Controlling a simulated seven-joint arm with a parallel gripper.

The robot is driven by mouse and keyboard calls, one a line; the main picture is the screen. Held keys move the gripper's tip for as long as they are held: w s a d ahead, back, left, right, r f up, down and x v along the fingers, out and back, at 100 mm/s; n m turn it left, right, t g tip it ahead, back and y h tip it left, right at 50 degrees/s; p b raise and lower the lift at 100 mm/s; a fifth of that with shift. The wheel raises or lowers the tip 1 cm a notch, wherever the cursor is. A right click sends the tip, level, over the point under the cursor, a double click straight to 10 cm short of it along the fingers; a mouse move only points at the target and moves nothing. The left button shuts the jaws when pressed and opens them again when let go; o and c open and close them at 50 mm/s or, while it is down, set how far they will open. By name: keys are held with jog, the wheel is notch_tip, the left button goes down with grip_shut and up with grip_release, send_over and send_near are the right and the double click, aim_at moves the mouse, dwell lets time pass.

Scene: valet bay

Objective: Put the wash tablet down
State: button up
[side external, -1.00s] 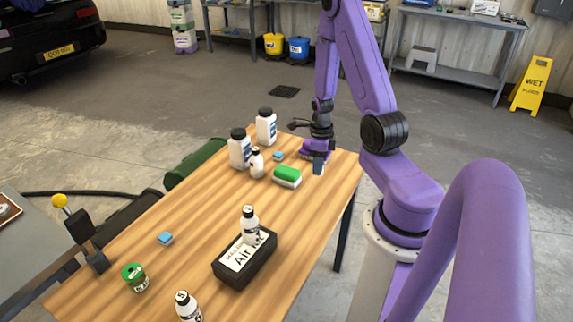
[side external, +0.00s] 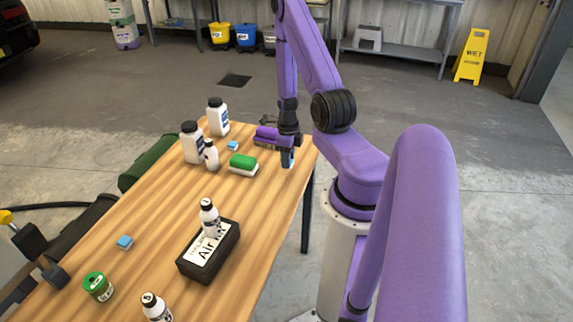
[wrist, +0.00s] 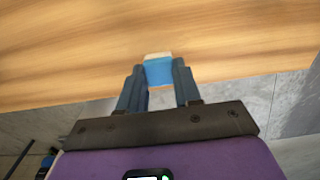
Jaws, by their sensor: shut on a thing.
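My gripper (wrist: 160,82) is shut on a wash tablet (wrist: 158,71), a small blue block with a white layer, in the wrist view. In the side view my gripper (side external: 288,159) points down at the table's far right edge. The held tablet is mostly hidden by the fingers there. I cannot tell whether it touches the wood. Two similar blue tablets lie on the wooden table (side external: 160,205): one (side external: 232,146) near the white bottles, one (side external: 125,242) at the near left.
White bottles (side external: 193,143) with black caps stand at the far left corner. A black box (side external: 209,252) has a small bottle (side external: 209,217) at it. The table's middle is clear.

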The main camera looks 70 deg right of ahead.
jog(key=shift+f, duration=1.55)
jog(key=o, duration=1)
jog(key=shift+f, duration=0.15)
